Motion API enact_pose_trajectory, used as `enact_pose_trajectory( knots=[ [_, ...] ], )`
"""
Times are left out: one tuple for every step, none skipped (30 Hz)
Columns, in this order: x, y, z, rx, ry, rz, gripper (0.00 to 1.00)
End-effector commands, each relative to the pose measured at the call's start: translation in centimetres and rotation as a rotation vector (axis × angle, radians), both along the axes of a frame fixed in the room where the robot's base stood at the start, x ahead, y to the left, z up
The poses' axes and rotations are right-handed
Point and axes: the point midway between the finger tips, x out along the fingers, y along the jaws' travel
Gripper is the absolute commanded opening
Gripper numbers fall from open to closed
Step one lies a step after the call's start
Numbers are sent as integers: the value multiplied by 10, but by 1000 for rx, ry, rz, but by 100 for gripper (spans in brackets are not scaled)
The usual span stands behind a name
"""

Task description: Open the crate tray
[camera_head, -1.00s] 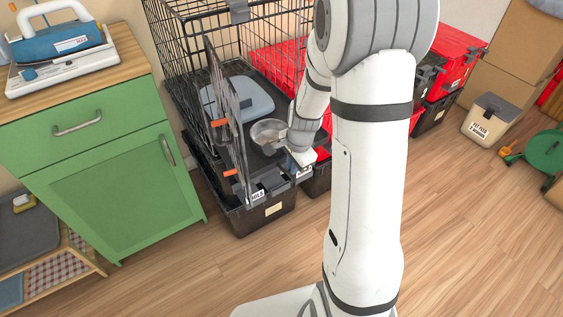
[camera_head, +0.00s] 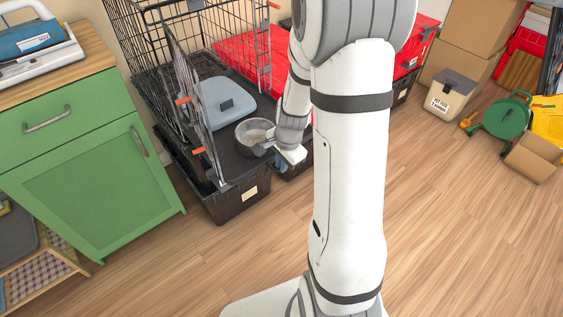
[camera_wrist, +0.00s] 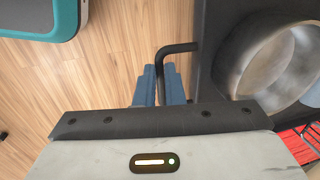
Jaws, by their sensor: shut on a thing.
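The wire crate (camera_head: 143,69) stands left of centre on a black tote, its wire door (camera_head: 187,95) swung open. The black crate tray (camera_head: 236,167) sticks out through the front opening, over the tote. A metal bowl (camera_head: 256,131) and a blue-grey pad (camera_head: 224,101) rest on the tray. My gripper (camera_head: 272,149) is at the tray's front edge, its fingers hard to see there. In the wrist view, my gripper's blue fingers (camera_wrist: 160,82) are shut on the black tray handle (camera_wrist: 179,48). The dark tray edge (camera_wrist: 204,60) and the bowl (camera_wrist: 268,66) are just right of it.
A green cabinet (camera_head: 89,169) stands close on the left of the crate. The black tote (camera_head: 242,199) sits beneath the tray. Red totes (camera_head: 415,45) stand behind my arm. A beige bin (camera_head: 452,95) and green reel (camera_head: 506,117) are at right. The wooden floor in front is clear.

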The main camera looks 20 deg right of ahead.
Motion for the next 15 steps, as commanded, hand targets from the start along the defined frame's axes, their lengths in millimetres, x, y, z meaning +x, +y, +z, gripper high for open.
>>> enact_pose_trajectory(
  knots=[
    [1,-1,1,-2,-4,-1,0],
    [1,-1,1,-2,-4,-1,0],
    [1,-1,1,-2,-5,0,10],
    [1,-1,1,-2,-5,0,13],
    [1,0,1,-2,-4,0,15],
    [1,0,1,-2,-4,0,18],
    [1,0,0,-1,-4,1,21],
    [1,0,0,-1,-4,1,23],
    [1,0,0,-1,-3,1,27],
    [1,0,0,-1,-3,1,29],
    [1,0,0,0,-2,1,31],
    [1,0,0,0,-2,1,31],
    [1,0,0,-1,-1,1,31],
    [1,0,0,-1,-1,1,31],
    [1,1,0,-1,-1,1,31]
  ],
)
